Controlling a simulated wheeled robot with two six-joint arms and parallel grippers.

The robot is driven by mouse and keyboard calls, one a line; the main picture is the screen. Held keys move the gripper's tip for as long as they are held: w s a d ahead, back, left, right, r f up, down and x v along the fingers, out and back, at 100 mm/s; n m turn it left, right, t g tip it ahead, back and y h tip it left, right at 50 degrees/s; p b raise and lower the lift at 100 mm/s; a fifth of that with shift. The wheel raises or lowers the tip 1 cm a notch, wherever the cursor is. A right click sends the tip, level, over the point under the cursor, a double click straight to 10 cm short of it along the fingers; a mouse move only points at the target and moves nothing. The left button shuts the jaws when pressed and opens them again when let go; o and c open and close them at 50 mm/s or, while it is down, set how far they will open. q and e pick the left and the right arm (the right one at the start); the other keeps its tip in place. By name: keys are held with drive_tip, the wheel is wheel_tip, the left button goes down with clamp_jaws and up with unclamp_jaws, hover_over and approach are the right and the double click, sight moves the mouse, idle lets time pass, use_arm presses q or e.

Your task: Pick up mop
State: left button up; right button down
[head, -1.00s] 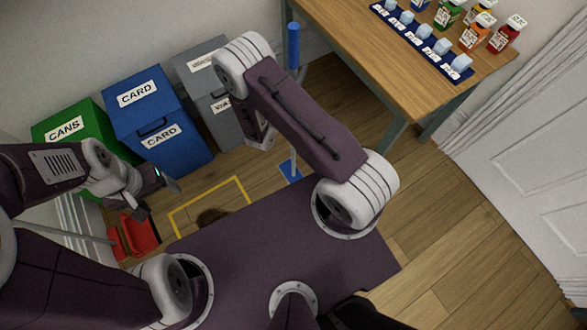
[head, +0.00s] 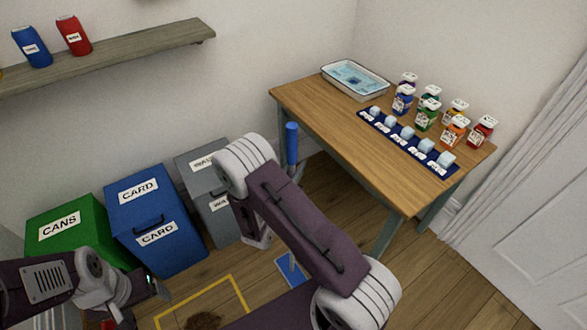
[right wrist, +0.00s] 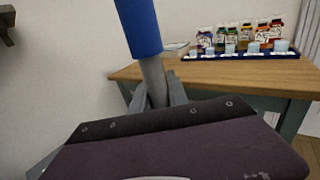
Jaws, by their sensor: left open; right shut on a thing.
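The mop has a blue grip (head: 291,143) on a thin grey pole and a flat blue head (head: 291,268) low by the floor; I cannot tell whether the head touches the floor. In the right wrist view the blue grip (right wrist: 138,28) rises above my right gripper (right wrist: 155,92), which is shut on the grey pole just below the grip. My left gripper (head: 146,299) is open and empty at the lower left, well away from the mop.
Green (head: 68,228), blue (head: 155,222) and grey (head: 212,190) bins line the wall. A wooden table (head: 330,120) with bottles and a white tray (head: 355,80) stands right of the mop. A yellow floor outline (head: 238,290) surrounds a brown patch (head: 204,320). A shelf (head: 120,58) hangs upper left.

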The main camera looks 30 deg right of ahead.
drive_tip(key=s+d+r+p, duration=0.3)
drive_tip(key=s+r+p, duration=0.3)
drive_tip(key=s+p, duration=0.2)
drive_tip(key=shift+s+d+r, duration=0.3)
drive_tip(key=shift+s+d, duration=0.05)
drive_tip(key=shift+s, duration=0.7)
drive_tip(key=shift+f, duration=0.1)
